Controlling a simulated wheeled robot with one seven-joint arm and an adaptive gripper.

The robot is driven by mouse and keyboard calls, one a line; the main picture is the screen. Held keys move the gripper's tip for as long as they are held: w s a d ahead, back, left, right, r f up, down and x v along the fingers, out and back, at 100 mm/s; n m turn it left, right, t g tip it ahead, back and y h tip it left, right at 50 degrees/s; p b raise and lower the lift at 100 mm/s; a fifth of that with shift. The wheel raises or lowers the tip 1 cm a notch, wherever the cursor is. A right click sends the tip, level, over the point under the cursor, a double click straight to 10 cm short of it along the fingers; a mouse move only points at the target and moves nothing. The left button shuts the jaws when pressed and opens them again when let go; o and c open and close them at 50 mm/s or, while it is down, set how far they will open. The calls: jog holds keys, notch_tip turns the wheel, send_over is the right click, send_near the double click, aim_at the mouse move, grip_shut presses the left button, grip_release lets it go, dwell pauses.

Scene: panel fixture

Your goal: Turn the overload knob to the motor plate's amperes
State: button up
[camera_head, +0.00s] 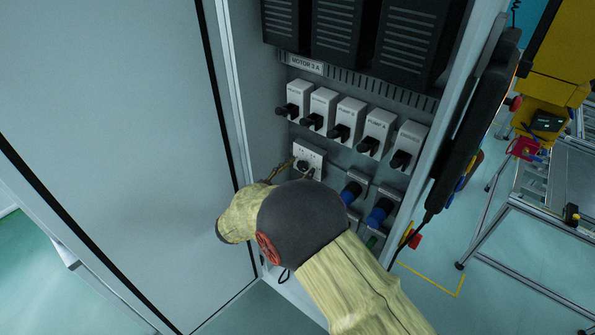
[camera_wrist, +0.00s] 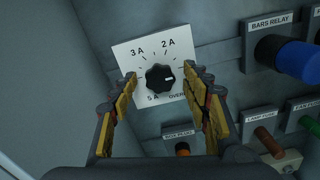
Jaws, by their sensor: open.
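The overload knob (camera_wrist: 160,77) is black and ridged, on a white dial plate (camera_wrist: 124,50) marked 3 A, 2 A and 5 A. Its white pointer mark points right, below and right of the 2 A mark. My gripper (camera_wrist: 162,80) is open, its yellow-padded fingers on either side of the knob, with gaps visible. Whether a fingertip touches the plate cannot be told. In the head view the dial plate (camera_head: 312,156) shows beyond my arm, which hides much of the gripper. The motor plate (camera_head: 306,65) reads MOTOR 3 A.
A row of several white breakers (camera_head: 324,105) with black levers sits above the dial. The cabinet's side wall (camera_wrist: 60,75) is close on the left.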

jog(key=c, duration=1.1)
jog(key=shift+c, duration=0.3)
